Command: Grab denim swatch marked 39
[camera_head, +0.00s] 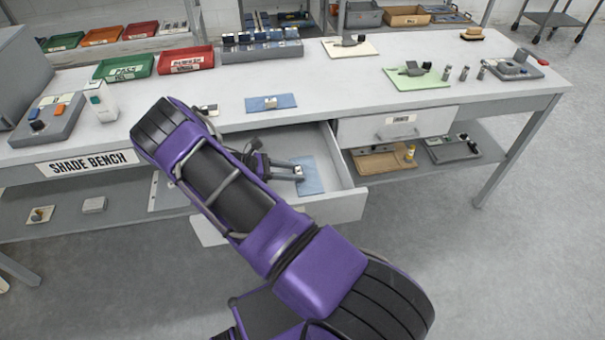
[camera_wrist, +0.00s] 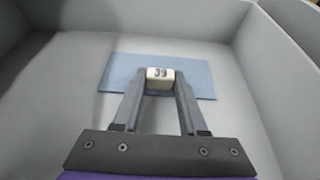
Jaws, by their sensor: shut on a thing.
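The denim swatch marked 39 is a flat light-blue piece (camera_wrist: 195,78) with a small cream block (camera_wrist: 160,75) bearing the number 39. It lies in the open drawer (camera_head: 345,203) of the bench, and in the head view the blue swatch (camera_head: 310,176) shows at the drawer's right part. My gripper (camera_wrist: 160,84) reaches down into the drawer with its two fingers on either side of the cream block, shut on it. In the head view my gripper (camera_head: 298,172) is at the swatch. Whether the swatch is lifted off the drawer floor, I cannot tell.
Another blue swatch (camera_head: 270,103) with a small block lies on the bench top above the drawer. A closed drawer (camera_head: 395,126) is to the right. The drawer walls (camera_wrist: 258,50) stand around my gripper.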

